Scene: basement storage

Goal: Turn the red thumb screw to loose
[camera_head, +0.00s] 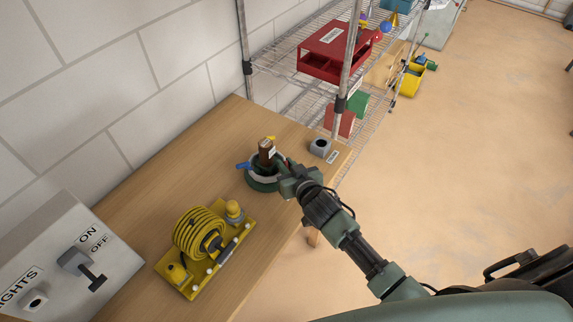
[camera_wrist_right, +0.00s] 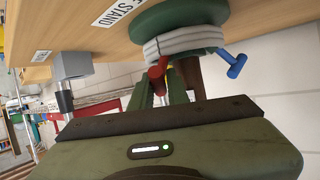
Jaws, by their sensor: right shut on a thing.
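The red thumb screw (camera_wrist_right: 155,77) shows in the right wrist view, on the near side of the green round stand (camera_wrist_right: 185,20) with a grey band around it. My right gripper (camera_wrist_right: 160,90) is at the screw, its green fingers closed around it. In the head view my right gripper (camera_head: 287,176) reaches the right side of the stand (camera_head: 262,185), and its fingers hide most of the screw. A brown block (camera_head: 266,152) stands up from the stand. A blue handle (camera_wrist_right: 237,66) and a yellow one (camera_head: 271,138) stick out from it. My left gripper is out of view.
The stand is on a wooden table (camera_head: 150,215). A yellow hose reel (camera_head: 200,235) on a yellow base stands in front of it, and a grey block (camera_head: 320,147) behind right. A grey switch box (camera_head: 60,245) is at lower left. A wire shelf with a red bin (camera_head: 325,62) stands behind.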

